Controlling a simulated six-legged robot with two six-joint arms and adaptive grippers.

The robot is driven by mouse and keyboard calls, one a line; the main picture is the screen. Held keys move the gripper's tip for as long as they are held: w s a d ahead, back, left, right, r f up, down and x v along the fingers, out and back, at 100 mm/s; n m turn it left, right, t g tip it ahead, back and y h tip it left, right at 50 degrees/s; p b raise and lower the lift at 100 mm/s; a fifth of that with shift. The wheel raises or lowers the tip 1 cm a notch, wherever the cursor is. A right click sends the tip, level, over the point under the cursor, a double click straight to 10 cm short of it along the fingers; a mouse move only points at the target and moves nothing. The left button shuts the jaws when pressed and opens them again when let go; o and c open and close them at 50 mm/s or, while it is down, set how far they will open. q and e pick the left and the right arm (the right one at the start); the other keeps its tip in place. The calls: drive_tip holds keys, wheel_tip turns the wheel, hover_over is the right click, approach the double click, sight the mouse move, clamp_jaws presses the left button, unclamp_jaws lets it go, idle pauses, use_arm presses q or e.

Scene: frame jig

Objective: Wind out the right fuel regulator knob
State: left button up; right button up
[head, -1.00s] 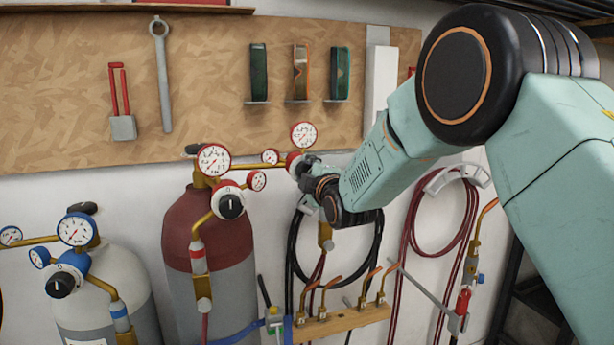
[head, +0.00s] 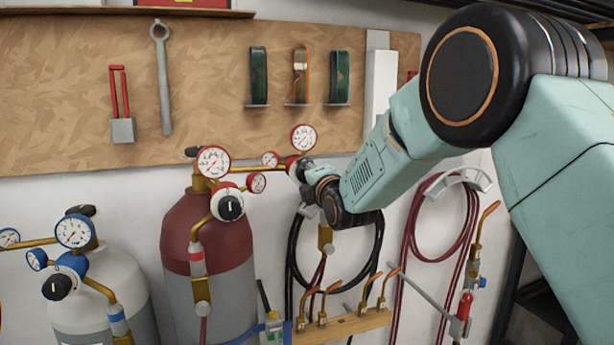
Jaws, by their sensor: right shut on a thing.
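The right fuel regulator shows in the head view as a red body with a large white gauge (head: 303,137) and a smaller red-rimmed gauge (head: 269,158). My right gripper (head: 300,170) comes in from the right and is shut at the front of this regulator. A second red regulator with a black knob (head: 231,207) stands to the left on the maroon and grey cylinder (head: 190,230). My left gripper is not in view.
A pale cylinder with a blue regulator (head: 72,262) stands at the far left. Black hoses (head: 291,245) and red hoses (head: 408,230) hang on the wall. A wooden rack (head: 345,327) with several brass torch tips is below my gripper. Tools hang on the board (head: 210,80) behind.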

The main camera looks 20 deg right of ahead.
drive_tip(key=shift+r, duration=0.1)
drive_tip(key=o, duration=1.2)
drive_tip(key=shift+s, duration=0.1)
drive_tip(key=s, duration=1.2)
drive_tip(key=shift+d, duration=0.2)
drive_tip(key=shift+w, duration=0.1)
